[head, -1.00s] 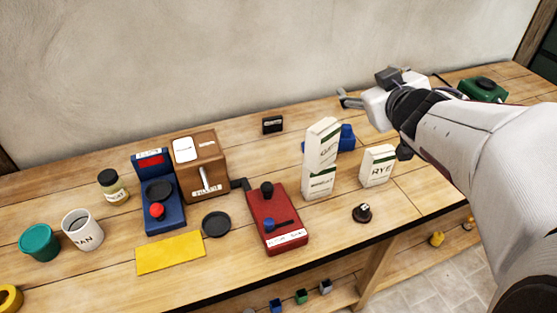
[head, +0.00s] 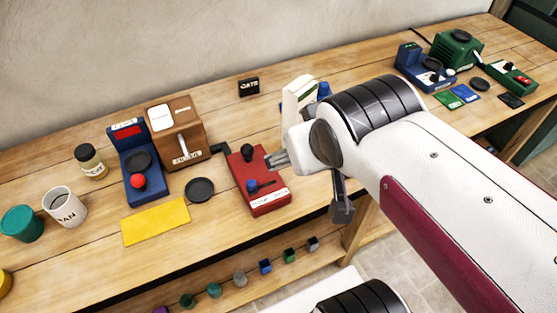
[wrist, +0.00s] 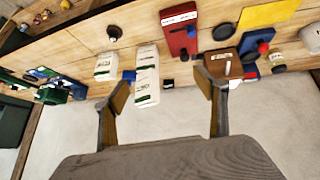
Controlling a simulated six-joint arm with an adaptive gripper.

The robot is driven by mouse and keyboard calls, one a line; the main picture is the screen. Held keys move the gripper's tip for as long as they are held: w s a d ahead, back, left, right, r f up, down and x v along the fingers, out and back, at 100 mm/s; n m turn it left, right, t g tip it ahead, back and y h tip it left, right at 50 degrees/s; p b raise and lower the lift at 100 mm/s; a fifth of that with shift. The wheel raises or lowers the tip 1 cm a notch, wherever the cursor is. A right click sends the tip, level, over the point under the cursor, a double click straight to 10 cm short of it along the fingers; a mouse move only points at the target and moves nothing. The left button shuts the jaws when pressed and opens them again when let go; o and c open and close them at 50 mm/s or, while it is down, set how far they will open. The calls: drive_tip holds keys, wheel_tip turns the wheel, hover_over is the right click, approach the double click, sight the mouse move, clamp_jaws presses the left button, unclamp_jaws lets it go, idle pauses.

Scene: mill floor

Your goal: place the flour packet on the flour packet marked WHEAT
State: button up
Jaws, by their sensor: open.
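In the wrist view, two white flour packets with green bands stand in a stack. The upper packet (wrist: 147,96) rests on the lower packet (wrist: 147,57); the lettering is too small to read there. In the head view only the upper part of the stack (head: 299,91) shows; my arm hides the rest. A shorter white packet (wrist: 107,65) stands beside the stack, apart from it. My gripper (wrist: 163,80) is open and empty, clear of the packets. In the head view it (head: 277,160) is in front of the stack, over the red device.
The red device (head: 266,200), a brown box (head: 183,140) and a blue scale-like device (head: 150,185) stand left of my gripper. A yellow mat (head: 156,221) lies in front. A dark sign (head: 249,87) stands at the back. Green equipment (head: 457,50) stands far right.

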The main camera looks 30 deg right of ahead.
drive_tip(key=s+a+f+n+g+y, duration=0.1)
drive_tip(key=s+a+f+y, duration=0.1)
drive_tip(key=s+a, duration=0.2)
drive_tip(key=shift+s+a+g, duration=0.3)
drive_tip(key=shift+s+a, duration=0.1)
drive_tip(key=shift+a, duration=0.25)
